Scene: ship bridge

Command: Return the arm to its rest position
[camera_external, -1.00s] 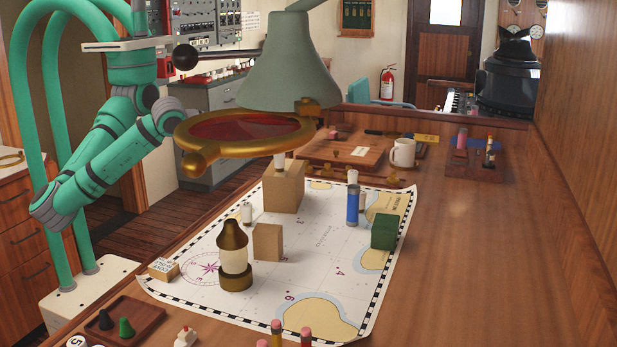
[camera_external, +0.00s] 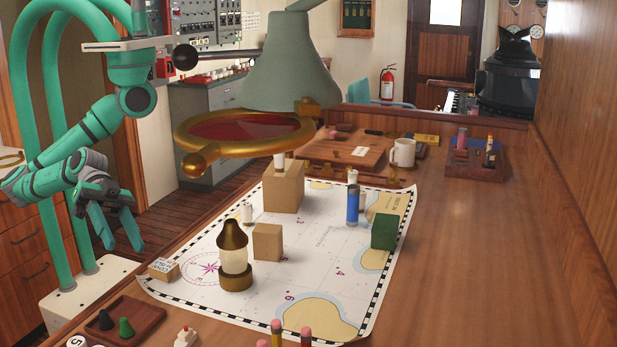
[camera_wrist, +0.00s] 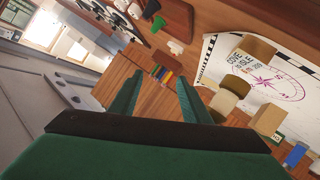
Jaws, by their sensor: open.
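My gripper (camera_external: 120,232) hangs at the left of the external view, beside the left edge of the table and clear of the chart. Its two green fingers point down and stand apart with nothing between them. My green arm folds down from the column and bends at a low elbow. In the wrist view my gripper (camera_wrist: 155,92) also shows its fingers spread and empty, with wood and a row of coloured items visible beyond them.
The chart (camera_external: 325,240) carries a brass lantern (camera_external: 234,258), wooden blocks, a blue cylinder (camera_external: 352,205) and a green block (camera_external: 384,231). A small tray (camera_external: 140,318) sits at the front left.

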